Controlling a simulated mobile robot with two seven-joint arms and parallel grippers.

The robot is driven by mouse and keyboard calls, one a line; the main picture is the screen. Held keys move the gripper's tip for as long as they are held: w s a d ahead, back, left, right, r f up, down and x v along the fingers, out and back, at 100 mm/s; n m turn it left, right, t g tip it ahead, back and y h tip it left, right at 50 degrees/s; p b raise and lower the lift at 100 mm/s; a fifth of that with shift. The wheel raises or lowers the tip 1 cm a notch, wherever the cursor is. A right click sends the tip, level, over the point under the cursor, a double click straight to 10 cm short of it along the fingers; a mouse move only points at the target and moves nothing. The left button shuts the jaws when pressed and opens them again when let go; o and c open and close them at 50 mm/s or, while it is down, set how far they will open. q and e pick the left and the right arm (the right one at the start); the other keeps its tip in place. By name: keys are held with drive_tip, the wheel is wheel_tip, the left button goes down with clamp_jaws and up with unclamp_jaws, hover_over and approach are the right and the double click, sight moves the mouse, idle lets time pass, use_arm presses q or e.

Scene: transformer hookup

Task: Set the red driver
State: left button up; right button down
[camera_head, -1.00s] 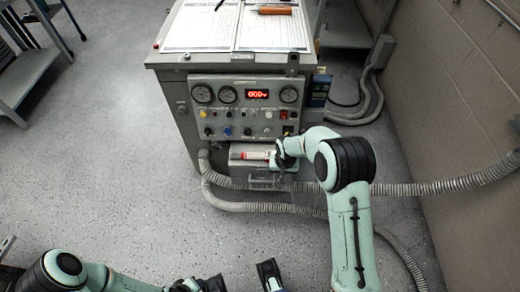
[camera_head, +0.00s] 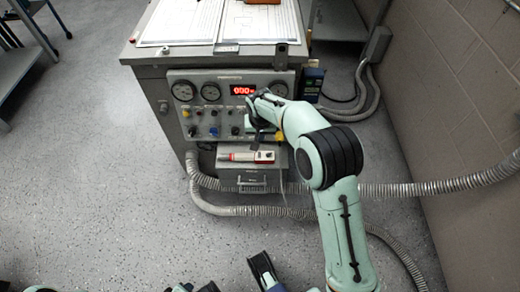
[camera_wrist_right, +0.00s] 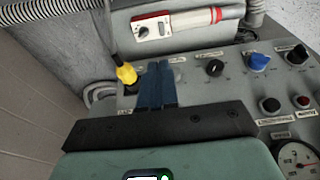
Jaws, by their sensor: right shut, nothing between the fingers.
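A slim red-and-white tool (camera_head: 247,156), which I take for the red driver, lies on the ledge below the control panel. It also shows at the top of the right wrist view (camera_wrist_right: 180,22), beside a white part with a dial. My right gripper (camera_head: 256,136) is in front of the panel's right part, above and apart from the tool. In the wrist view its blue fingers (camera_wrist_right: 157,66) are together and empty, close to a yellow knob (camera_wrist_right: 127,74). My left gripper (camera_head: 236,280) is at the bottom edge, partly cut off, its fingers apart.
The control panel (camera_head: 222,112) has gauges, a lit red display (camera_head: 243,90) and several knobs. An orange thing (camera_head: 262,2) lies on the bench top, cut off by the frame. Ribbed hoses (camera_head: 400,189) run around the cabinet.

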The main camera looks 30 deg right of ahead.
drive_tip(key=b, duration=0.2)
approach(260, 155)
drive_tip(key=x, duration=0.1)
drive_tip(key=b+x, duration=0.1)
drive_tip(key=x, duration=0.1)
drive_tip(key=b+x, duration=0.1)
drive_tip(key=x, duration=0.1)
drive_tip(key=shift+s+f, duration=0.25)
use_arm(q)
drive_tip(key=s+a+f+g, duration=0.1)
drive_tip(key=s+f+g, duration=0.1)
drive_tip(key=s+f, duration=0.3)
drive_tip(key=shift+a+f+n, duration=0.3)
drive_tip(key=shift+a+f, duration=0.05)
drive_tip(key=shift+f, duration=0.55)
use_arm(e)
drive_tip(key=shift+a+f, duration=0.1)
drive_tip(key=shift+f, duration=0.3)
drive_tip(key=shift+s, duration=0.1)
drive_tip(key=shift+s+a+f, duration=0.15)
drive_tip(key=shift+s+f, duration=0.05)
drive_tip(key=shift+f, duration=0.2)
use_arm(q)
drive_tip(key=shift+w+r, duration=0.3)
drive_tip(key=shift+w, duration=0.1)
drive_tip(key=shift+f, duration=0.35)
use_arm(e)
drive_tip(key=shift+w+d+r, duration=0.3)
drive_tip(key=shift+w+d, duration=0.1)
drive_tip(key=shift+w, duration=0.25)
